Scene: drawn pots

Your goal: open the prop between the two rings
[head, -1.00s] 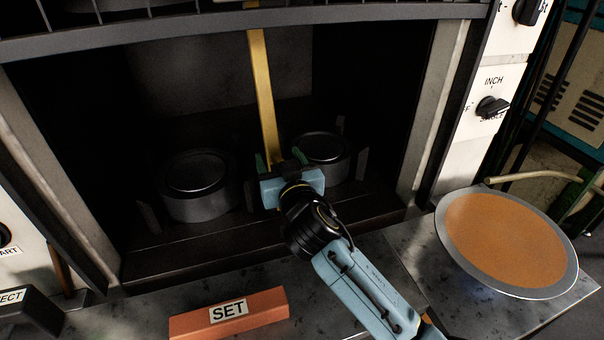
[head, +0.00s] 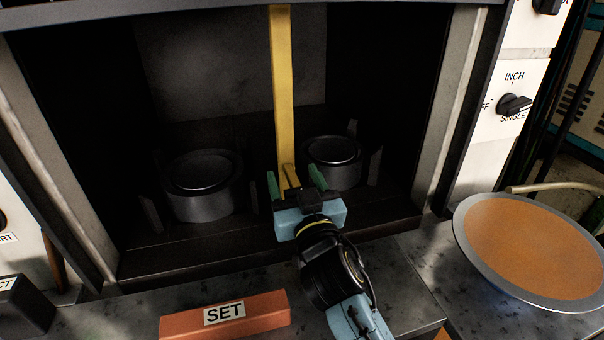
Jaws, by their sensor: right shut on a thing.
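The yellow prop (head: 282,95) stands nearly upright in the dark opening, between the left ring (head: 205,206) and the right ring (head: 333,174). Both rings are round, grey and metallic and sit on the floor of the opening. The prop's upper end runs to the top edge of the opening. My right gripper (head: 295,182) has its green fingers on either side of the prop's lower end and is shut on it. The prop's very foot is hidden by the gripper. My left gripper is not in view.
An orange block marked SET (head: 225,314) lies on the front ledge. A round grey-rimmed plate with an orange face (head: 467,240) is at the right. Grey side posts (head: 450,110) frame the opening. Short upright tabs (head: 375,165) stand beside the rings.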

